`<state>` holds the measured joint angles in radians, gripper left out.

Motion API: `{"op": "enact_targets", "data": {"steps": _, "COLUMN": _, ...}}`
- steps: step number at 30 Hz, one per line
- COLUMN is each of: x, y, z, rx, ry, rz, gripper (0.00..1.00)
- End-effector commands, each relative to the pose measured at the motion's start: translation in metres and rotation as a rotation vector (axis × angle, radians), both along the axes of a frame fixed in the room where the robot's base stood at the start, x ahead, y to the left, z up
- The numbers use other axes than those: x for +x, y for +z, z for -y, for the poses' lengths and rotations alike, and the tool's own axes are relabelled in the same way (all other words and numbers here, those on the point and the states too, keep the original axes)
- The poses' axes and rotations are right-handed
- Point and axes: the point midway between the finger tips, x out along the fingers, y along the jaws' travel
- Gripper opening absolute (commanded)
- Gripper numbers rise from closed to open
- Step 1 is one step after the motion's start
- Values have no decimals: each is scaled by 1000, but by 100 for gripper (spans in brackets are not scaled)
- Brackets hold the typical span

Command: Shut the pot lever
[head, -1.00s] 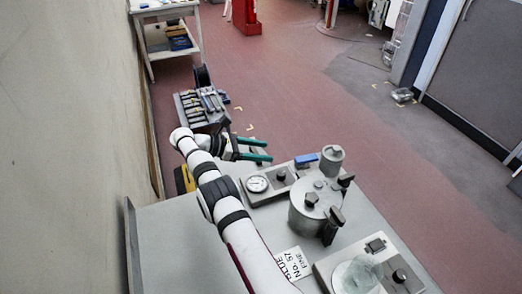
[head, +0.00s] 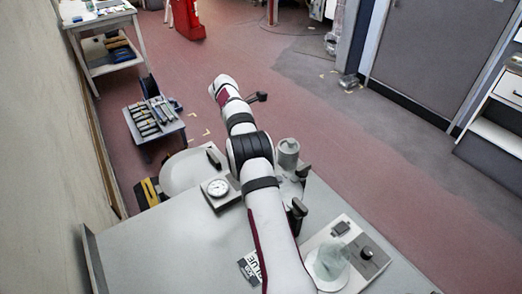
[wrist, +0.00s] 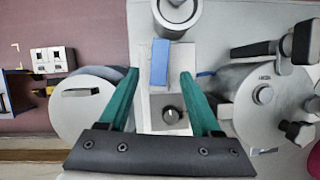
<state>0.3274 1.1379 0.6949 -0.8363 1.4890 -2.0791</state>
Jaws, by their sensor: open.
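The pot, a grey metal cylinder, is at the right of the wrist view (wrist: 275,90). Its black lever (wrist: 262,48) reaches out along its upper side towards a black grip. In the head view my arm covers most of the pot, and only a black grip (head: 297,210) shows beside it. My gripper (wrist: 160,73) has its teal fingers spread apart in the wrist view, with nothing held. It faces a box with a black knob (wrist: 171,115) and a blue bar (wrist: 160,62), left of the pot. In the head view the fingers are hidden.
A round grey drum (wrist: 85,105) lies left of the fingers. A grey cup (head: 287,152) stands right of my arm. A gauge (head: 218,187) is to its left. A plate with a clear dome (head: 328,262) is near the front. The left of the table is bare.

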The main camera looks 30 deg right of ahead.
Motion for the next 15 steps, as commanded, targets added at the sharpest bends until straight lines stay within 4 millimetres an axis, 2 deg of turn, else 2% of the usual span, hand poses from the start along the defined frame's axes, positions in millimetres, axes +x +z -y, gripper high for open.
{"op": "enact_targets", "data": {"steps": 3, "x": -2, "y": -25, "z": 10, "rx": 0, "ry": -1, "rz": -2, "gripper": 65}}
{"op": "enact_targets", "data": {"steps": 6, "x": -2, "y": -38, "z": 15, "rx": -1, "ry": -1, "rz": -2, "gripper": 65}}
{"op": "enact_targets", "data": {"steps": 10, "x": -3, "y": -46, "z": 18, "rx": -1, "ry": -2, "rz": -2, "gripper": 65}}
{"op": "enact_targets", "data": {"steps": 15, "x": -3, "y": -47, "z": 19, "rx": -1, "ry": -1, "rz": -1, "gripper": 65}}
